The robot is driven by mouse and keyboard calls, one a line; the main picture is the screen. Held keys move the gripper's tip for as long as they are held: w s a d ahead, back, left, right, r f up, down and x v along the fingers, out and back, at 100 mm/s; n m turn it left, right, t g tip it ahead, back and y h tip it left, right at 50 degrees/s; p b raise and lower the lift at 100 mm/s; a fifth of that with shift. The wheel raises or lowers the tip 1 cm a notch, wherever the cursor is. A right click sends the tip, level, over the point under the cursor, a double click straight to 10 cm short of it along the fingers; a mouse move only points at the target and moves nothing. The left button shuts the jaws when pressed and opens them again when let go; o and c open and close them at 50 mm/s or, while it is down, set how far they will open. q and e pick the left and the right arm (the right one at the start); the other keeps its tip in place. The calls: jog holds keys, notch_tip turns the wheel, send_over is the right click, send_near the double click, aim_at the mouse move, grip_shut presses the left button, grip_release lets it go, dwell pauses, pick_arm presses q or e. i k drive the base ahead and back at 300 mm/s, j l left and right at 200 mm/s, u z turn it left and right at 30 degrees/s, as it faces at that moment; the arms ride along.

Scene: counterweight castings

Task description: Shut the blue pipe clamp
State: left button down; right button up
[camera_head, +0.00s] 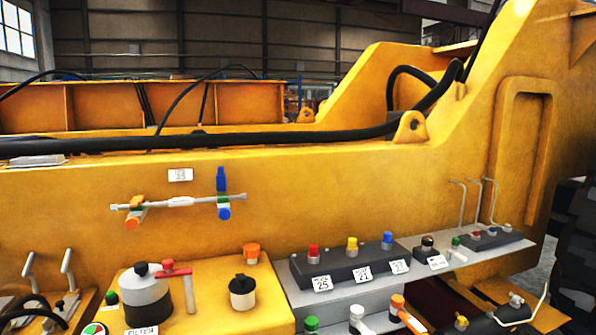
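The blue pipe clamp (221,181) is on a thin grey pipe (180,202) in front of the yellow machine wall, left of centre. Its blue upper part stands upright above the pipe, so the clamp looks open. Neither of my grippers is in view.
A white label (180,175) is on the wall above the pipe. Below stand a grey canister (147,295) with a red handle, a black-capped white pot (242,291) and an orange cap (251,252). A dark button box (350,262) is at right. The space around the pipe is clear.

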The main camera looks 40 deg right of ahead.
aim_at(221, 178)
jog(key=z, duration=0.7)
jog(key=i+j+z, duration=0.15)
jog(key=i+z, duration=0.15)
jog(key=z, duration=0.2)
jog(key=i+j+z, duration=0.2)
jog(key=z, duration=0.3)
jog(key=i+j+z, duration=0.25)
jog(key=j+z, duration=0.25)
jog(key=i+j+z, duration=0.2)
jog(key=z, duration=0.3)
jog(key=j, duration=0.05)
